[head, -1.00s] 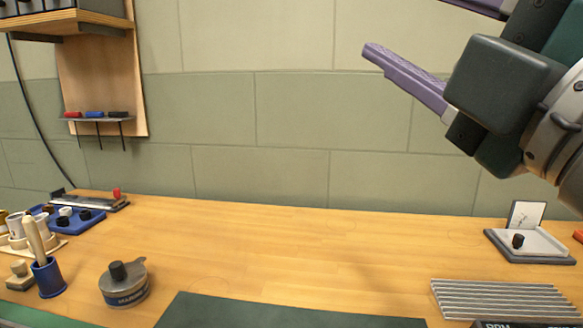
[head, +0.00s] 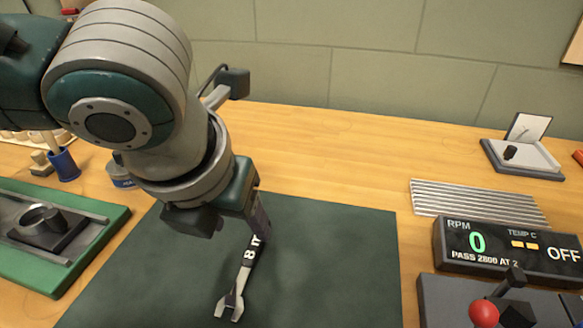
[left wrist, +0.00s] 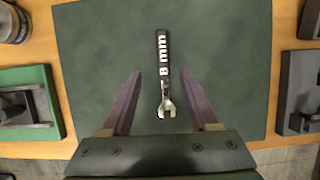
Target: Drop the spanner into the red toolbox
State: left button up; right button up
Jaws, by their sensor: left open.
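The spanner (head: 240,280) lies flat on the dark green mat (head: 330,250), its open-jaw end towards me. It has a dark grip marked 8 mm, partly hidden in the head view by my left gripper (head: 260,222). In the left wrist view the whole spanner (left wrist: 164,70) shows between the two purple fingers of my left gripper (left wrist: 160,72). The fingers are apart, one on each side of it, and do not touch it. The red toolbox is not in view. My right gripper is not in view.
A green tray (head: 112,222) with a metal part stands left of the mat. A blue cup (head: 64,166) and a tin (head: 120,174) are behind it. On the right are a ribbed metal plate (head: 478,202), an RPM display (head: 505,250) and a red-knobbed control (head: 483,313). The mat's right half is clear.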

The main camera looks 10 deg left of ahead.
aim_at(254, 244)
pick_arm(q)
jog(key=x, duration=0.3)
jog(key=b+x, duration=0.1)
jog(key=x, duration=0.2)
jog(key=shift+d+f, duration=0.15)
jog(key=shift+d, duration=0.1)
grip_shut()
dwell(0.3)
